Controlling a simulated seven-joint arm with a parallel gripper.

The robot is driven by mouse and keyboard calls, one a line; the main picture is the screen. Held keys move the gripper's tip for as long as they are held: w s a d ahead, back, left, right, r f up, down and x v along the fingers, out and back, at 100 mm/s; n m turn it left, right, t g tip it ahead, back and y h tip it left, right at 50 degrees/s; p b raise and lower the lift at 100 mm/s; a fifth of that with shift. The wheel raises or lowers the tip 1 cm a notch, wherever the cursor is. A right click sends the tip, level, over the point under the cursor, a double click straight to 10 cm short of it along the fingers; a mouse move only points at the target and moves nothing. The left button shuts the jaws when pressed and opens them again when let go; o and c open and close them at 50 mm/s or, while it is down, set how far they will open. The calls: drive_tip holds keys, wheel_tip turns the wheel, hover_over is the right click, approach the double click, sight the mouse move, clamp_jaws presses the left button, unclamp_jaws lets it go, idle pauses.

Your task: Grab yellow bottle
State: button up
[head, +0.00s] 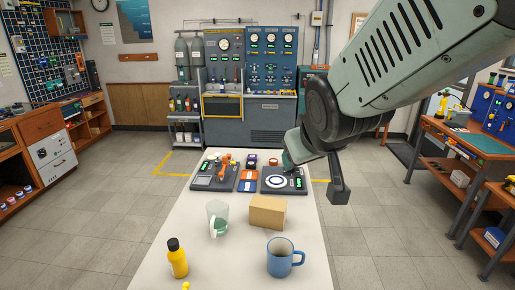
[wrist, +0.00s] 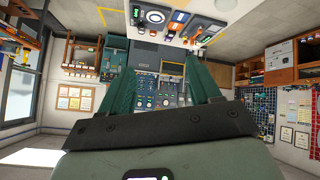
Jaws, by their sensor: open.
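The yellow bottle (head: 178,262) with a black cap stands upright at the near left of the white table in the head view. It does not show in the wrist view. My gripper (wrist: 160,72) shows two green fingers spread apart with nothing between them, facing the back wall panels. In the head view my arm reaches in from the upper right, and its end is above the table's far right part, well beyond and right of the bottle. The fingers are mostly hidden there behind my own arm.
On the white table (head: 200,277), a clear cup (head: 217,217) stands beyond the bottle, a cardboard box (head: 267,212) right of that, and a blue mug (head: 282,258) near right. Two dark devices (head: 215,176) (head: 284,181) sit at the far end. A small yellow item (head: 186,286) is cut off below.

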drive_tip(key=w+a+f+n+y, duration=0.2)
drive_tip(key=w+a+f+n, duration=0.1)
drive_tip(key=w+a+f, duration=0.3)
drive_tip(key=n+g+y, duration=0.1)
drive_tip(key=n+y, duration=0.4)
drive_tip(key=y, duration=0.8)
hover_over(176, 244)
drive_tip(key=v, duration=0.4)
wheel_tip(176, 244, down, 18)
drive_tip(key=shift+g, duration=0.3)
wheel_tip(176, 244, down, 8)
drive_tip(key=shift+r, duration=0.25)
drive_tip(key=shift+w+a+r, duration=0.2)
drive_tip(key=shift+w+a, duration=0.2)
drive_tip(key=shift+a, duration=0.25)
drive_tip(key=shift+x, duration=3)
drive_tip(key=shift+w, duration=0.1)
drive_tip(key=shift+c, duration=0.2)
